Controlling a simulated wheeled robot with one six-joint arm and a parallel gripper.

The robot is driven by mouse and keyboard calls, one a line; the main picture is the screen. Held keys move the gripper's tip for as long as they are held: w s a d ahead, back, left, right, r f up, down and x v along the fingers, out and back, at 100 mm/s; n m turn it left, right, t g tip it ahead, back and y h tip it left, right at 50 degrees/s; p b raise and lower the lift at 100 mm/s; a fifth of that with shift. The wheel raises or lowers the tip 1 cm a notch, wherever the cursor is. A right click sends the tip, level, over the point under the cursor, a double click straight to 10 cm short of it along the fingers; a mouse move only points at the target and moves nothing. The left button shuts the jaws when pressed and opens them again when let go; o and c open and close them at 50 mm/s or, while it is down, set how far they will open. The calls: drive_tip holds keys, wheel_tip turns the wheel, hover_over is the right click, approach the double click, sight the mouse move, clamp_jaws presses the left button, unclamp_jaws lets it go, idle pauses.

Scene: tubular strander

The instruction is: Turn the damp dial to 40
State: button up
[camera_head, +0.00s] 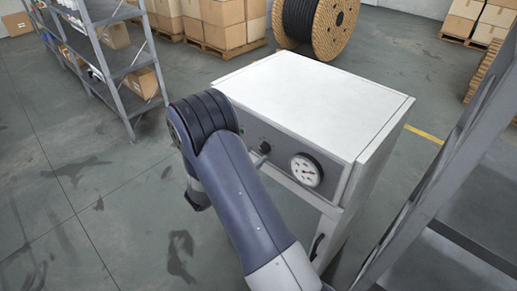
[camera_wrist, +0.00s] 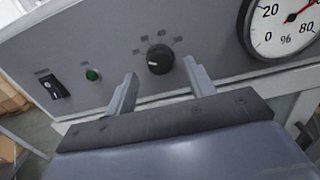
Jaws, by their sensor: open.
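The damp dial is a round black knob (camera_wrist: 160,59) on the grey panel of a white cabinet. Several small labels arc above it, too small to read, and a faint light mark shows on its face. In the head view the knob (camera_head: 265,147) shows just right of my arm. My gripper (camera_wrist: 159,69) is open and empty in the wrist view, its two fingers pointing at the panel, one at each side of the knob and slightly below it. I cannot tell whether they touch it. In the head view my arm largely hides the gripper.
A round percent gauge (camera_wrist: 284,25) with a red needle sits right of the knob. A green button (camera_wrist: 92,74) and a black rocker switch (camera_wrist: 53,87) are to its left. The white cabinet (camera_head: 318,95) stands between a grey shelf (camera_head: 128,62) and a grey frame at right.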

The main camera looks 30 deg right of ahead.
sight(264, 148)
drive_tip(key=shift+x, duration=1.35)
drive_tip(key=shift+c, duration=0.2)
drive_tip(key=c, duration=0.9)
